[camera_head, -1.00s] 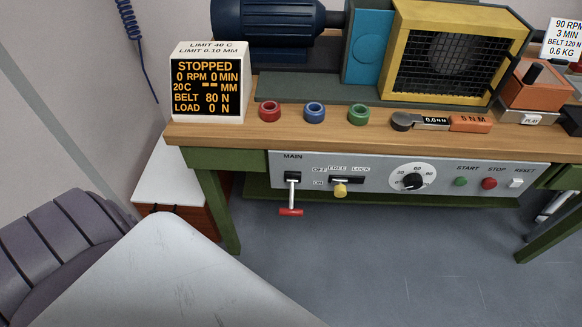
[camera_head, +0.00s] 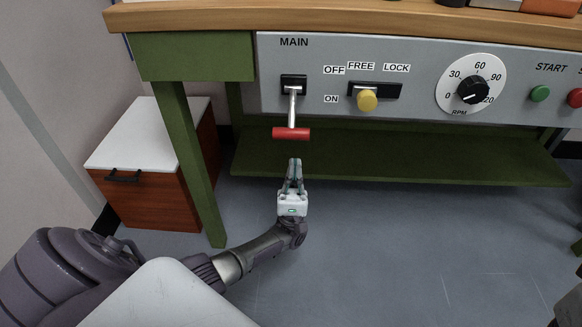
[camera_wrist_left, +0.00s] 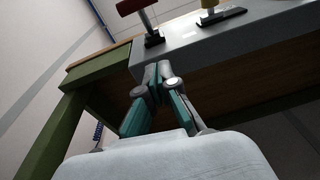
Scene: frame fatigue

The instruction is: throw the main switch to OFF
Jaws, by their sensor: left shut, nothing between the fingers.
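The main switch (camera_head: 291,134) is a metal lever with a red crossbar handle under the label MAIN on the grey panel. Its lever hangs down and out from a black slot, toward the ON label rather than OFF. My left gripper (camera_head: 294,162) is shut and empty, pointing up just below the red handle, with a small gap in the picture. In the left wrist view the gripper (camera_wrist_left: 158,68) has its fingertips together, and the red handle (camera_wrist_left: 133,6) is above it at the top edge. My right gripper is not in view.
On the panel, right of the switch, are a yellow knob (camera_head: 367,100) in a FREE/LOCK slot, an RPM dial (camera_head: 472,90) and a green START button (camera_head: 540,94). A green bench leg (camera_head: 190,160) and a wood cabinet (camera_head: 150,165) stand left of my gripper. A green shelf (camera_head: 400,163) lies behind.

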